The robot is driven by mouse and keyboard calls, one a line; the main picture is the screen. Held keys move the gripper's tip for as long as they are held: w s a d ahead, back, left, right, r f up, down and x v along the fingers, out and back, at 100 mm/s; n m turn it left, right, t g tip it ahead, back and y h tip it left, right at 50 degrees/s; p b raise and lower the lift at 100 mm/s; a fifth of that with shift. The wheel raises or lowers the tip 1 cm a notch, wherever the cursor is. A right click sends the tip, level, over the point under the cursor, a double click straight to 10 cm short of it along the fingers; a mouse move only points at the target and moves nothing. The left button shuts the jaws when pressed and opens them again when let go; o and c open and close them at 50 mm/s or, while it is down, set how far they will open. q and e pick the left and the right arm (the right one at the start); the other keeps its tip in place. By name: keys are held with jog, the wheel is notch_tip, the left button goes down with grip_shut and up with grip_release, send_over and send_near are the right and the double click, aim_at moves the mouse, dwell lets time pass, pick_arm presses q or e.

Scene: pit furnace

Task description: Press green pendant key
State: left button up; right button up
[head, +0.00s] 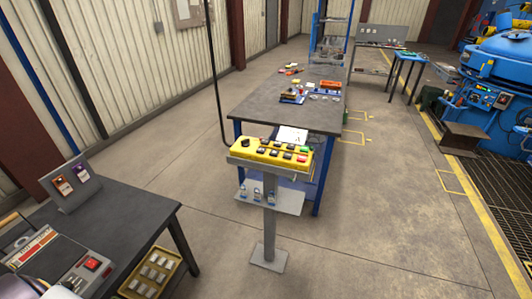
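The yellow pendant (240,152) lies on a grey pedestal stand near the middle of the head view, with a black cable rising from its left end. Its top carries several dark keys, a black knob (245,142) at the left end, a green key (305,149) at the right end and a red key (301,158) just in front of the green one. The keys' markings are too small to read. Neither of my grippers can be made out in the view, and nothing touches the pendant.
A dark table (140,203) stands at the lower left with a control box and red button (91,264). A yellow bin (172,262) is beside it. A blue-legged workbench (262,112) stands behind the pendant. The floor right of the stand (380,220) is clear.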

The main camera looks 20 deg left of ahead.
pick_arm(q)
grip_shut()
dwell(1.4)
